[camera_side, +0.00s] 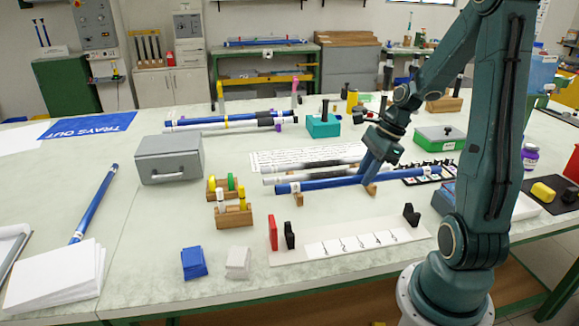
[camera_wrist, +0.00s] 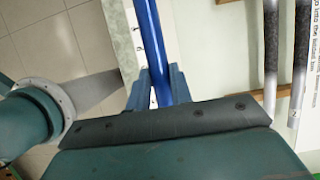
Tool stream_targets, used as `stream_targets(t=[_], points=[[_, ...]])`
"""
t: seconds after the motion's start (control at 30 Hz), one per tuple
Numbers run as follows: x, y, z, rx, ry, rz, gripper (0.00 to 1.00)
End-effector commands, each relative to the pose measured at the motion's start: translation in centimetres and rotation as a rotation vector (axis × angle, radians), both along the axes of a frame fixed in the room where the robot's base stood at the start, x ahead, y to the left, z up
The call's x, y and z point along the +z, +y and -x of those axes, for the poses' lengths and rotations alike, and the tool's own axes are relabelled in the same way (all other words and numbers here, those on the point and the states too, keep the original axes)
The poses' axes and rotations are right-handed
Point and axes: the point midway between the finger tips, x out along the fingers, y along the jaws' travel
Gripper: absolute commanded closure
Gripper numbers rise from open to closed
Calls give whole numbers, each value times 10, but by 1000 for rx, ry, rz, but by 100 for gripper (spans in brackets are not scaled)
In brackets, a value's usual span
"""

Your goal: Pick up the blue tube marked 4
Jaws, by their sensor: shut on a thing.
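A long blue tube (camera_side: 318,184) lies level at the front of a small group of rods, over wooden rests (camera_side: 298,199). My gripper (camera_side: 370,176) is at its right part, with the fingers on either side and shut on it. In the wrist view the blue tube (camera_wrist: 151,38) runs from the top edge down between the fingers of my gripper (camera_wrist: 157,88). I cannot read a number on the tube itself. Whether it touches the rests or hangs just above them, I cannot tell.
Two grey-white rods (camera_side: 290,178) lie close behind the tube. A numbered white strip (camera_side: 358,243) with black and red end blocks lies in front. A grey box (camera_side: 169,158) and small wooden racks (camera_side: 233,215) stand left. Another blue tube (camera_side: 96,203) lies far left.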

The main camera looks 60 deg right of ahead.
Motion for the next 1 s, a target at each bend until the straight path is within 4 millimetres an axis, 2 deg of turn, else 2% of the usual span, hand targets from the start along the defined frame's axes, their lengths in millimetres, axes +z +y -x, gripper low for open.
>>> stream_targets(t=[0.03, 0.2, 0.4, 0.6, 1.0], points=[[12, -1, -1, 0, -5, 6, 100], [42, -1, 0, 1, -3, 5, 100], [65, 0, 0, -1, -1, 1, 100], [74, 0, 0, 0, 0, 1, 100], [74, 0, 0, 0, 0, 0, 100]])
